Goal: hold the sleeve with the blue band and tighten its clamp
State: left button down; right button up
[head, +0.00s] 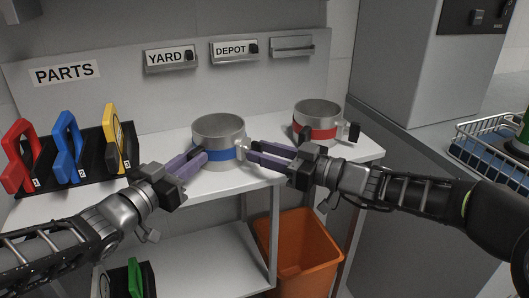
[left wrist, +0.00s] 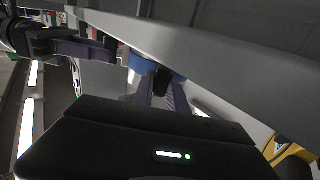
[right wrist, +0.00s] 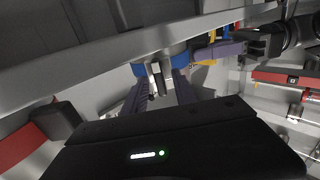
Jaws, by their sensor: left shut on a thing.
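The sleeve with the blue band (head: 220,130) stands upright on the white shelf, a grey metal ring with a blue strip low around it. My left gripper (head: 196,156) is at its left side, shut on the sleeve's dark stub, which shows between the fingers in the left wrist view (left wrist: 160,80). The sleeve's silver clamp (head: 243,147) sticks out on its right. My right gripper (head: 252,153) points at this clamp with its fingers apart. In the right wrist view the clamp (right wrist: 157,76) shows between the fingertips; contact is unclear.
A sleeve with a red band (head: 317,122) stands behind my right gripper. A black rack (head: 90,165) with red, blue and yellow handled pieces is at the left. YARD (head: 170,59) and DEPOT (head: 234,48) holders are on the back panel. An orange bin (head: 305,255) stands below the shelf.

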grip_shut()
dwell(0.4)
